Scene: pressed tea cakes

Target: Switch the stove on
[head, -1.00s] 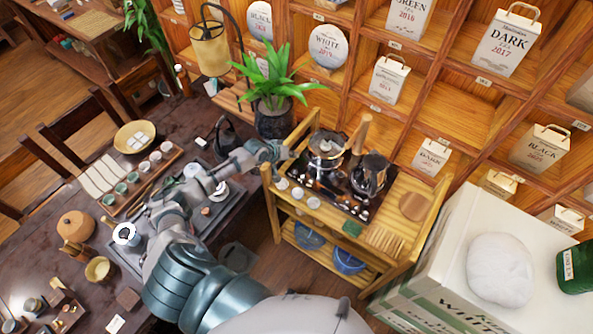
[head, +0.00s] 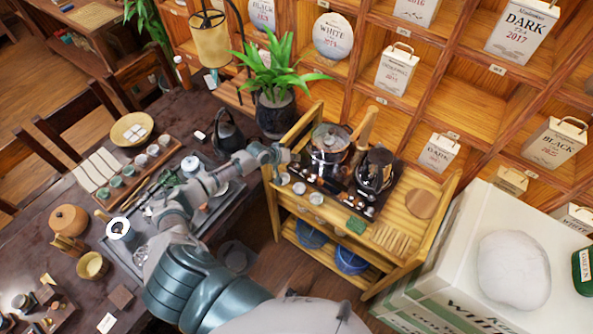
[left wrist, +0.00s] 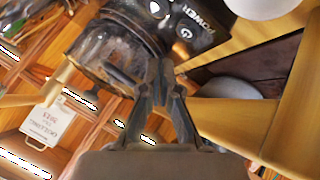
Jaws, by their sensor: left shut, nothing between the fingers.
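The stove (head: 352,192) is a black slab on a wooden cart, in the middle of the head view. A glass pot (head: 327,146) and a dark kettle (head: 376,168) stand on it. My left gripper (head: 284,156) is at the stove's left end, shut and empty. In the left wrist view the closed fingertips (left wrist: 163,66) point at the stove's black panel (left wrist: 205,22), close to the white POWER label and power symbol. I cannot tell whether they touch it. A glass vessel (left wrist: 100,52) is just left of the fingertips. My right gripper is not in view.
The wooden cart (head: 420,203) also bears small cups, a green block and a round board. A potted plant (head: 275,115) and black kettle (head: 227,132) stand left of it. Shelves of tea rise behind. A white box (head: 450,250) stands right of the cart.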

